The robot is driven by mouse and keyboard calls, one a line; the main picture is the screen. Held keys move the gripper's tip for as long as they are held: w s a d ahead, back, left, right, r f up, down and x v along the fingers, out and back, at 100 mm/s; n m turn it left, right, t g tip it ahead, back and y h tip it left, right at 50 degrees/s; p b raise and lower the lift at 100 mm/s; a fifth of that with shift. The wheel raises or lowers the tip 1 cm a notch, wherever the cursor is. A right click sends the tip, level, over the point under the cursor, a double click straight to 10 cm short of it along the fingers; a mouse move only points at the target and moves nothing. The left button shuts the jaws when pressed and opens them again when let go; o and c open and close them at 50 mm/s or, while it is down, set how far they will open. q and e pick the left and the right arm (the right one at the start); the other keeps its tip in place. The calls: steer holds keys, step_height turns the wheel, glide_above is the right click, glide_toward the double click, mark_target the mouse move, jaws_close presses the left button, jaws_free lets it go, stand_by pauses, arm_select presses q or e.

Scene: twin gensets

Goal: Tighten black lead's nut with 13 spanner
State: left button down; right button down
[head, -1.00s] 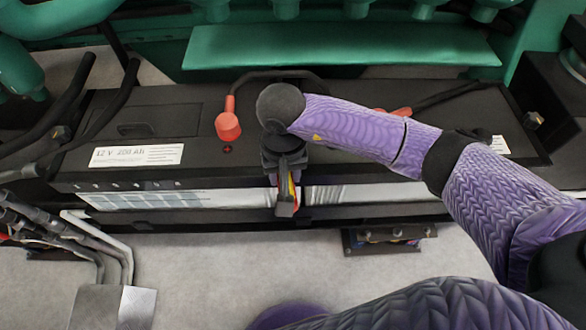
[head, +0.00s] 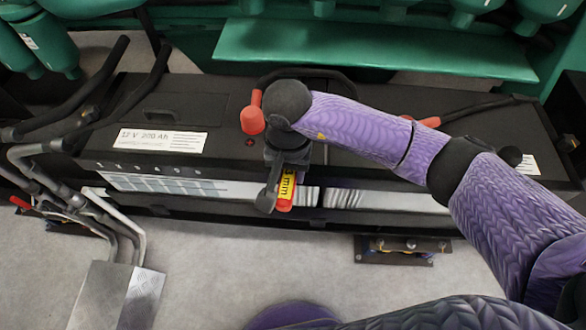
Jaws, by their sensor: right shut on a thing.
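My right gripper (head: 280,188) is over the front edge of the black battery (head: 180,95), pointing down. It is shut on the 13 spanner (head: 287,187), whose red and yellow label with "mm" shows beside the fingers. The spanner's jaw end is hidden, so I cannot tell whether it touches a nut. A black lead (head: 305,73) arches behind my wrist; its end and any nut there are hidden by my arm. My left gripper is out of view.
A red terminal boot (head: 253,116) stands just left of my wrist, and another red boot (head: 430,122) lies right, behind my forearm. A green ledge (head: 370,50) runs behind the battery.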

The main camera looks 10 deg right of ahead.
steer(key=shift+w+a+m, duration=0.3)
steer(key=shift+a+m, duration=0.3)
steer(key=shift+a, duration=0.05)
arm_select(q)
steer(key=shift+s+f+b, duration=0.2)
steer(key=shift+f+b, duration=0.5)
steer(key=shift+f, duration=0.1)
arm_select(e)
steer(key=shift+w+a+m, duration=0.35)
steer(key=shift+a+m, duration=0.2)
steer(key=shift+w+a+m, duration=0.3)
steer(key=shift+a+m, duration=0.2)
steer(key=shift+m, duration=0.05)
